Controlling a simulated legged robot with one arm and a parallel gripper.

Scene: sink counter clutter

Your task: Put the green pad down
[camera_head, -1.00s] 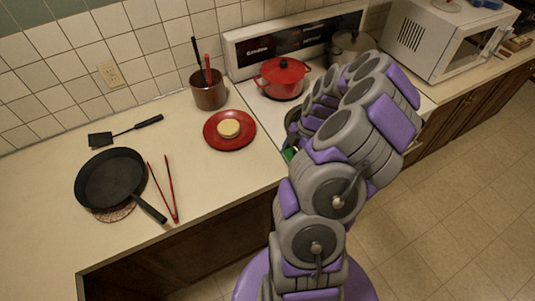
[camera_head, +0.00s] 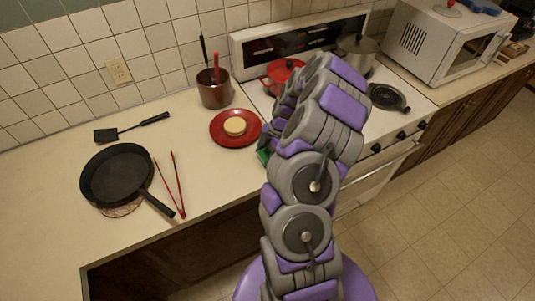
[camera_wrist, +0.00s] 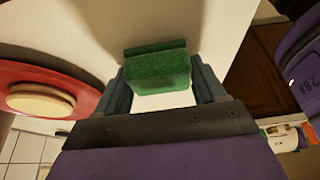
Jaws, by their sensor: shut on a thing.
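The green pad (camera_wrist: 158,68) is between the two fingers of my gripper (camera_wrist: 160,85) in the wrist view. My gripper is shut on it. In the head view only a small piece of the green pad (camera_head: 264,157) shows beside my arm, near the counter's front edge and right of the red plate. My arm hides most of the gripper there. The pale counter lies beyond the pad in the wrist view; I cannot tell whether the pad touches it.
A red plate (camera_head: 217,137) with a round tan item (camera_head: 235,126) lies just left of the pad. A black pan (camera_head: 115,172), red tongs (camera_head: 176,188), a spatula (camera_head: 130,128) and a brown pot (camera_head: 214,92) stand on the counter. The stove (camera_head: 414,103) is right.

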